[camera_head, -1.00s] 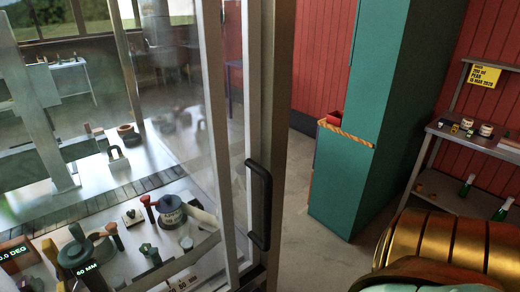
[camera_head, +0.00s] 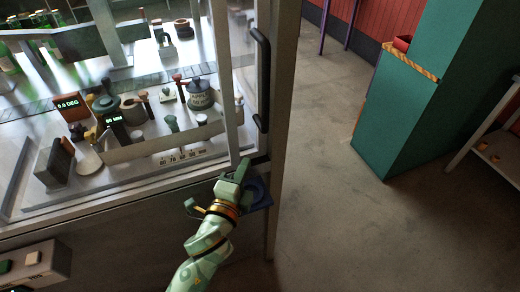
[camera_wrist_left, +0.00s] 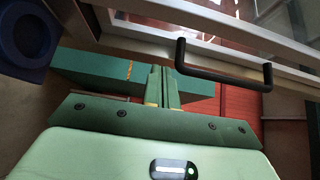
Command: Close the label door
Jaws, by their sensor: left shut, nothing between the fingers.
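The label door is a glazed panel in a pale metal frame (camera_head: 233,100), with a black bar handle (camera_head: 262,80) upright on its right side. The handle also shows in the left wrist view (camera_wrist_left: 225,76), to the right of the fingers. My left gripper (camera_head: 242,168) is near the lower end of the door frame, below the handle. In the left wrist view its fingers (camera_wrist_left: 162,84) are shut together and empty, apart from the handle. Whether the door is fully against its frame I cannot tell. My right gripper is not in view.
A dark blue holder (camera_head: 259,195) juts out beside my left gripper; it also shows in the left wrist view (camera_wrist_left: 22,35). Behind the glass stand a blue-grey pot (camera_head: 200,96) and other fittings. A teal cabinet (camera_head: 425,110) stands to the right, with open floor before it.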

